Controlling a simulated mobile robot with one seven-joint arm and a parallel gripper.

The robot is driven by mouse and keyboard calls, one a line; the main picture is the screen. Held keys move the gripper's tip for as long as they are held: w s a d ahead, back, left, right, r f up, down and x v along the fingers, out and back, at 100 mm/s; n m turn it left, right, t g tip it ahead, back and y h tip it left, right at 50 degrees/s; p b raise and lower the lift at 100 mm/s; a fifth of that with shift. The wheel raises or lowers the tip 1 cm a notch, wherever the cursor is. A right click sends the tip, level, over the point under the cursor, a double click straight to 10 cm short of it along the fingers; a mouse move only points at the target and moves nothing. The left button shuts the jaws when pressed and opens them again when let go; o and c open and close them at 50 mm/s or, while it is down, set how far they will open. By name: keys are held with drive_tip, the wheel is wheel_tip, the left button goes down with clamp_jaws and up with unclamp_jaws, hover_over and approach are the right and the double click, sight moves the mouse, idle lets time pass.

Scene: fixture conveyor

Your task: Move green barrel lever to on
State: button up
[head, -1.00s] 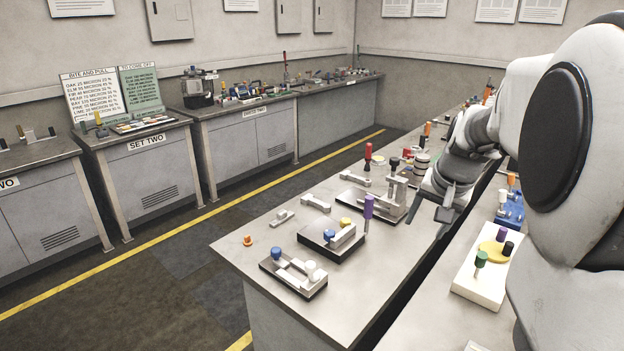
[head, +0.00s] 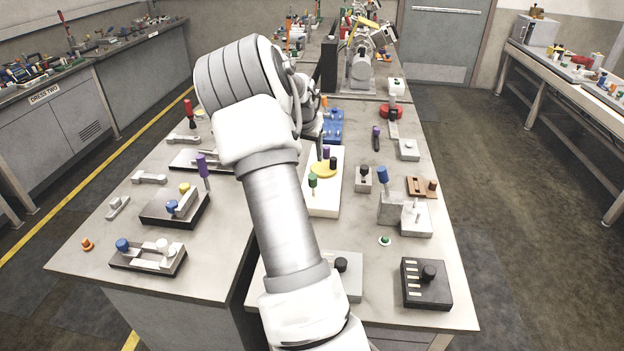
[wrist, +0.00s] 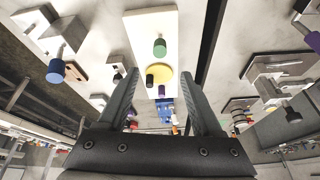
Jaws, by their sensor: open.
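The green barrel lever (head: 313,181) stands near the front of a white board (head: 322,207), with a yellow disc (head: 322,170) behind it. A black knob (head: 333,163) and a purple knob (head: 326,153) stand by the disc. In the wrist view the green barrel (wrist: 159,47) shows beyond my fingertips, roughly midway between their lines, on the white board (wrist: 146,24). My gripper (wrist: 160,76) is open and empty, apart from the lever. In the head view my arm hides most of the gripper.
A blue fixture (head: 333,122) stands behind the white board. To its right are a grey block with a black knob (head: 364,178) and a blue-handled lever (head: 384,178). A black slotted box (head: 426,284) is at the front right. Left-hand bench fixtures include a purple-handled one (head: 202,168).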

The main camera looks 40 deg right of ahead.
drive_tip(key=p+x, duration=0.1)
drive_tip(key=x, duration=1.4)
drive_tip(key=shift+f+p, duration=0.25)
drive_tip(key=shift+p, duration=0.15)
drive_tip(key=shift+c, duration=0.4)
clamp_jaws()
idle(0.3)
